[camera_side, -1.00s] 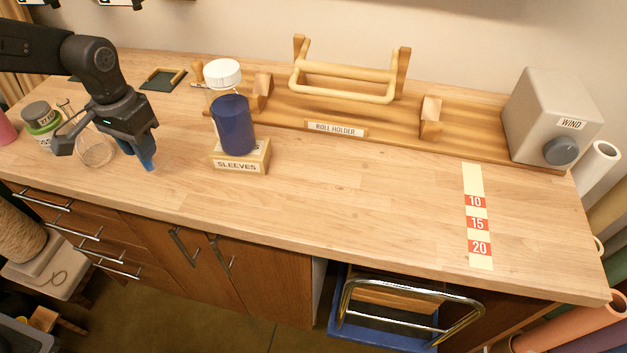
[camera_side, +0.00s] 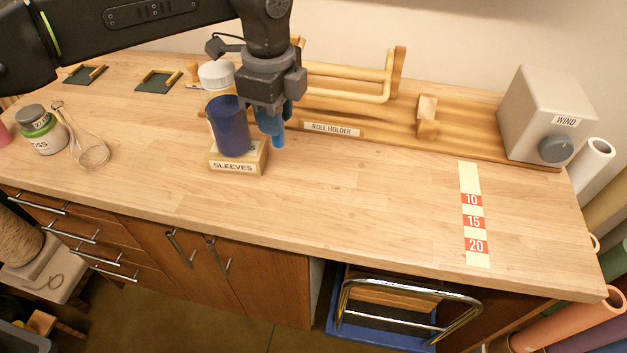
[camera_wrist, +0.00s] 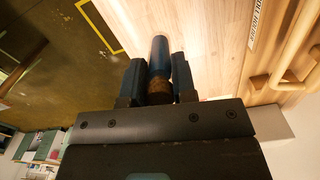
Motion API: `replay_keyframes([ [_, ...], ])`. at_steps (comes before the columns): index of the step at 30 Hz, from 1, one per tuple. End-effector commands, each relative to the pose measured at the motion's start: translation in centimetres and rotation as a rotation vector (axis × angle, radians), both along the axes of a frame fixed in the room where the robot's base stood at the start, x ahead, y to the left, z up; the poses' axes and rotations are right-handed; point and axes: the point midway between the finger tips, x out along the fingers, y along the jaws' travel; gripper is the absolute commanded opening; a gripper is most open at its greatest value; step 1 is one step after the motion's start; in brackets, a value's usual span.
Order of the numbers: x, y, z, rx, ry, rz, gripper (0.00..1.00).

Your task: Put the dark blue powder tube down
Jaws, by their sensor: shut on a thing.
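My gripper (camera_side: 272,112) is shut on the dark blue powder tube (camera_wrist: 158,56). In the wrist view the tube lies between the two dark fingers, with a brown, cork-like end toward the palm. In the side view the tube's lower end (camera_side: 277,137) points down, just right of the sleeves block; it looks held above the table, but the exact gap cannot be told. The fingers and arm hide part of it. A dark blue sleeve (camera_side: 232,128) stands upright on the wooden block labelled SLEEVES (camera_side: 235,167).
A white-lidded jar (camera_side: 216,76) stands behind the sleeve. The wooden roll holder (camera_side: 376,138) runs along the back, with a grey WIND box (camera_side: 545,105) at right. A flask (camera_side: 88,150) and a green-banded jar (camera_side: 40,132) stand left. The front middle is clear beside the number strip (camera_side: 470,180).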

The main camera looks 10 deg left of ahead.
Motion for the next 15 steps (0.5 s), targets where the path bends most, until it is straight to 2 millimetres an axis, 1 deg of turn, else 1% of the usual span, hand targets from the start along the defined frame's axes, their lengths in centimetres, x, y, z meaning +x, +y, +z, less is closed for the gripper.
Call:
replay_keyframes([
  [1, 0.5, -1.1, -0.6, 0.0, 0.0, -0.061, 0.02],
  [6, 1.6, -3.4, -1.7, 0.0, 0.0, -0.238, 0.02],
  [10, 2.0, -4.6, -2.2, -0.001, 0.0, -0.333, 0.02],
  [15, 2.2, -5.3, -2.6, -0.002, -0.001, -0.405, 0.02],
])
